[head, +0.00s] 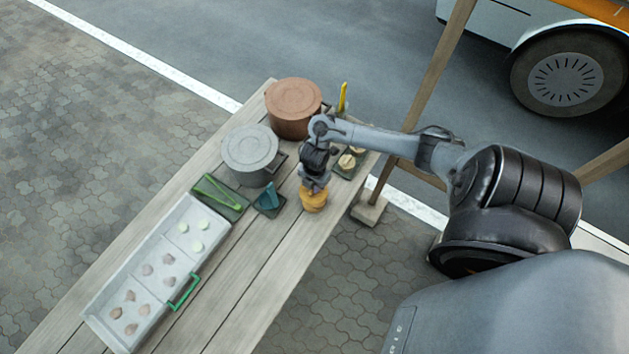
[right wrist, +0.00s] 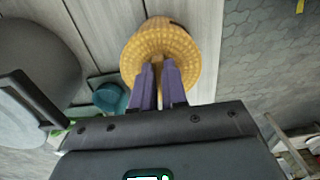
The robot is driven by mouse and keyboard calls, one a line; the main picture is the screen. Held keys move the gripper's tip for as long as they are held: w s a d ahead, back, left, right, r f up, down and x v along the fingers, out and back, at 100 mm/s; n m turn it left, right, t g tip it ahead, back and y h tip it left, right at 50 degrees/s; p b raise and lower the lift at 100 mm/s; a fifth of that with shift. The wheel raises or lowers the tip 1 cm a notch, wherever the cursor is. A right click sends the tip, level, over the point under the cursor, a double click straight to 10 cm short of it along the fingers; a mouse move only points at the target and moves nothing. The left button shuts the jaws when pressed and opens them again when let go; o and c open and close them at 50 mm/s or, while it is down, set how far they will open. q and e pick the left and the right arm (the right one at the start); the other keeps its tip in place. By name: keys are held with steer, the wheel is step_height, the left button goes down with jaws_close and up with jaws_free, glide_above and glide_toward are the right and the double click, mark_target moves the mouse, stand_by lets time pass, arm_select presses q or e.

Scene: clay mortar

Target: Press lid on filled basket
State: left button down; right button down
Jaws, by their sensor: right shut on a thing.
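The basket (head: 312,203) is a small round woven yellow-tan thing standing on the wooden table, near its right edge. Its round woven lid (right wrist: 160,45) fills the top of it in the right wrist view. My right gripper (head: 315,186) is directly above it, pointing down. Its two purple fingers (right wrist: 158,85) are shut on the lid's middle, where a small knob shows between them. The lid hides what is inside the basket. I cannot tell whether the lid is fully seated. My left gripper is not in view.
A grey lidded pot (head: 250,150) and a brown lidded pot (head: 294,100) stand behind the basket. A teal scoop-like thing (head: 269,199), green tongs on a tray (head: 220,192) and a long white tray (head: 150,262) with several food pieces lie to the left. A dark tray (head: 348,163) holds small pale pieces.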

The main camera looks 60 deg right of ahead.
stand_by(0.3)
steer(key=shift+p, duration=0.3)
stand_by(0.4)
steer(key=shift+f, duration=0.25)
stand_by(0.5)
steer(key=shift+f, duration=0.1)
stand_by(0.6)
steer(key=shift+f, duration=0.15)
stand_by(0.4)
steer(key=c, duration=1.1)
jaws_free()
steer(key=o, duration=0.5)
